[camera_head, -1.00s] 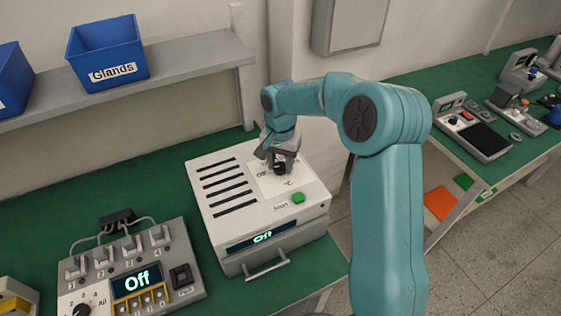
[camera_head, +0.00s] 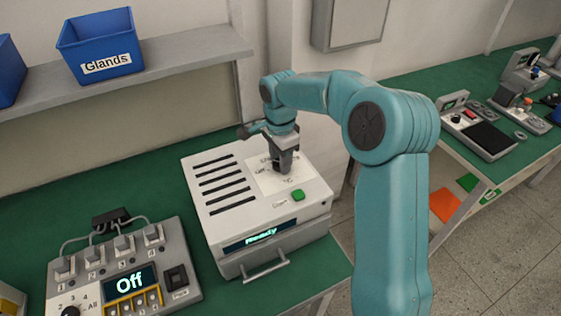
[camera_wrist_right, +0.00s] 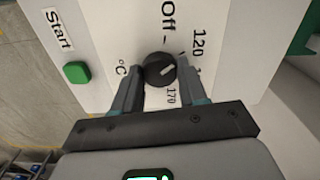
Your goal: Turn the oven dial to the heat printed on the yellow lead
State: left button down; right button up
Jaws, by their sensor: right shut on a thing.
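The oven (camera_head: 215,215) is a white-grey box on the green bench, with a lit front display (camera_head: 262,234) reading "Ready". My right gripper (camera_head: 285,165) reaches down onto its top panel. In the wrist view my right gripper (camera_wrist_right: 160,85) is shut on the black dial (camera_wrist_right: 158,66), a finger on each side. The dial's pale mark points right and slightly up, between the printed 120 and 170, toward a number partly hidden by a finger. "Off" is printed above the dial. I cannot make out a yellow lead or any heat on it. My left gripper is not in view.
A green Start button (camera_head: 298,195) sits beside the dial panel. A grey switch box (camera_head: 90,275) with an "Off" display stands left of the oven. A blue Glands bin (camera_head: 100,45) is on the shelf. Another green bench (camera_head: 530,150) stands at right.

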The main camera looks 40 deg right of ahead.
jog(key=m+b, duration=0.2)
jog(key=m, duration=0.4)
jog(key=shift+w+r+m, duration=0.1)
jog(key=shift+r+m, duration=0.05)
jog(key=shift+m, duration=0.15)
jog(key=m+b, duration=0.1)
jog(key=m, duration=0.4)
jog(key=shift+r, duration=0.15)
jog(key=shift+m, duration=0.4)
jog(key=o, duration=1.1)
jog(key=shift+c, duration=0.2)
jog(key=shift+a, duration=0.1)
notch_tip(320, 180, up, 16)
jog(key=p, duration=0.2)
